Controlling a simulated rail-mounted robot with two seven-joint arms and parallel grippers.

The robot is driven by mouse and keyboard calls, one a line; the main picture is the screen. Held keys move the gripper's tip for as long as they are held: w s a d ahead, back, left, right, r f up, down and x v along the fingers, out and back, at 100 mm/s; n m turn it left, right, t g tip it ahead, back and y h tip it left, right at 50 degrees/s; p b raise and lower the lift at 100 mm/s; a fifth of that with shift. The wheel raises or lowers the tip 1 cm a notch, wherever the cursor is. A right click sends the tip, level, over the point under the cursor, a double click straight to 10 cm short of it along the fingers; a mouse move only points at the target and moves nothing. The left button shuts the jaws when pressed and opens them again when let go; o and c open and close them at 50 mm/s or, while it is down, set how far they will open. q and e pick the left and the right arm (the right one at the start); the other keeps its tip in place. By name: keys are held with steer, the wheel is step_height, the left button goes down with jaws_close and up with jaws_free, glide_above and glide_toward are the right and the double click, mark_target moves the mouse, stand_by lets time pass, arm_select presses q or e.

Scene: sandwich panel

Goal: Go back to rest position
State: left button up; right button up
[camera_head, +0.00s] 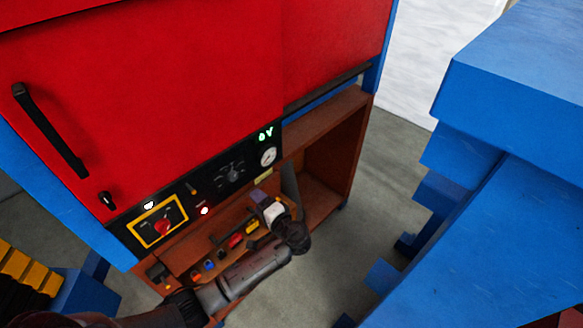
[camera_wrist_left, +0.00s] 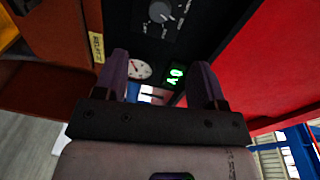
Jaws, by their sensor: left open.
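My left gripper (camera_head: 260,195) is in front of the red cabinet's lower edge, just below the black control panel (camera_head: 218,180). In the left wrist view, the two fingers of my left gripper (camera_wrist_left: 160,80) are spread apart with nothing between them. Beyond them are the round white gauge (camera_wrist_left: 139,69) and the green lit display (camera_wrist_left: 174,77), which seems to read 0V. In the head view, my left arm reaches in from the bottom left, with its wrist bent back toward the panel. I cannot see contact with the panel. My right gripper is not in view.
A red rotary switch (camera_head: 163,226) on a yellow-framed plate and a black dial (camera_head: 233,173) are on the panel. Below, a brown open shelf (camera_head: 320,195) holds several small coloured parts. Large blue structures (camera_head: 500,200) stand at right. Grey floor (camera_head: 385,170) lies clear between.

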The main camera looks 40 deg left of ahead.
arm_select(q)
steer(key=w+d+r+t+h, duration=0.25)
steer(key=d+t+h, duration=0.25)
steer(key=d+h, duration=0.3)
steer(key=s+d+r+m+t+h+p, duration=0.2)
steer(key=s+d+h, duration=0.35)
steer(key=d, duration=0.25)
steer(key=s+d+f+g+h+p, duration=0.2)
steer(key=s, duration=0.9)
steer(key=s+d+f+g+h+p, duration=0.2)
steer(key=s+d+f, duration=0.1)
steer(key=s, duration=0.8)
steer(key=shift+s+d+f+g, duration=0.15)
steer(key=shift+s+g, duration=0.25)
